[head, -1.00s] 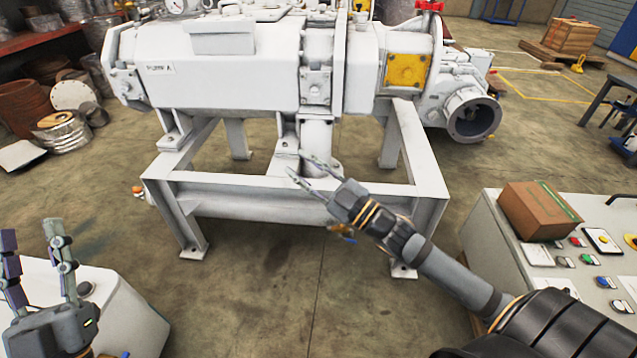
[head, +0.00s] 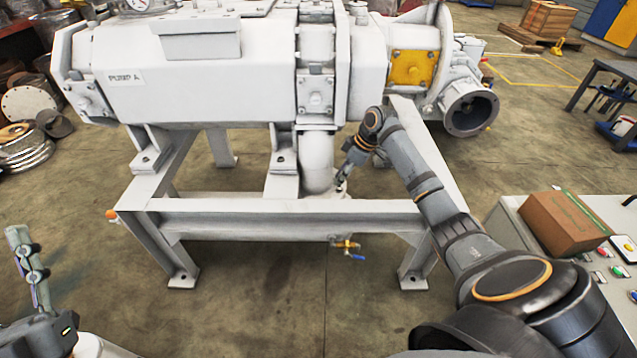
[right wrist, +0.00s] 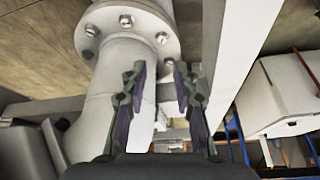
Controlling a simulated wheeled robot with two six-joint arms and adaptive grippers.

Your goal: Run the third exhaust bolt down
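The white pump (head: 205,75) stands on a white steel frame (head: 290,206), with a white exhaust pipe (head: 317,160) running down below its middle. In the right wrist view a round flange (right wrist: 112,42) on the pipe shows several silver bolts, among them one at its upper middle (right wrist: 125,20) and one at its right (right wrist: 162,38). I cannot tell which is the third. My right gripper (head: 342,180) is right beside the pipe. In its wrist view the fingers (right wrist: 160,72) are apart and empty, short of the flange.
The frame's rails and legs (head: 425,150) stand close around the right arm. A control cabinet with a cardboard box (head: 562,222) stands at the right. The floor in front is clear.

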